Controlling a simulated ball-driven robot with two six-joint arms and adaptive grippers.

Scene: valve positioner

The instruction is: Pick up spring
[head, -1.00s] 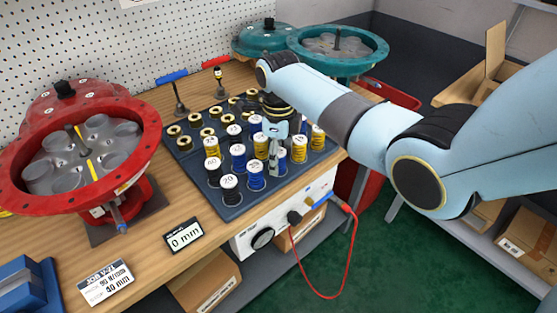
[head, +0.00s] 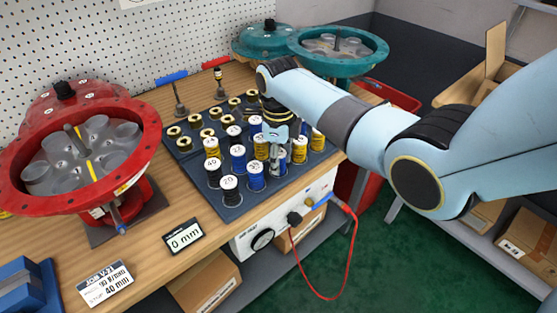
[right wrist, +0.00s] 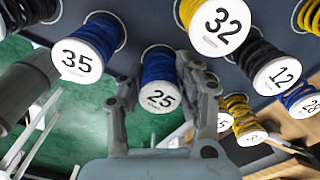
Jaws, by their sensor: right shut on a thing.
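My right gripper (head: 276,140) reaches down over the spring tray from the right in the head view. In the right wrist view my right gripper (right wrist: 162,105) is shut on a blue spring with a white cap marked 25 (right wrist: 158,70), one finger on each side. The spring stands at the tray, and I cannot tell whether it is lifted off it. In the head view the gripper and arm hide most of it. My left gripper is not in view.
The dark tray (head: 233,199) holds several blue, yellow and black springs with numbered caps. In the right wrist view, spring 35 (right wrist: 88,48) and spring 32 (right wrist: 215,25) stand close on either side. A red valve housing (head: 147,150) is at left, a teal one (head: 375,50) behind.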

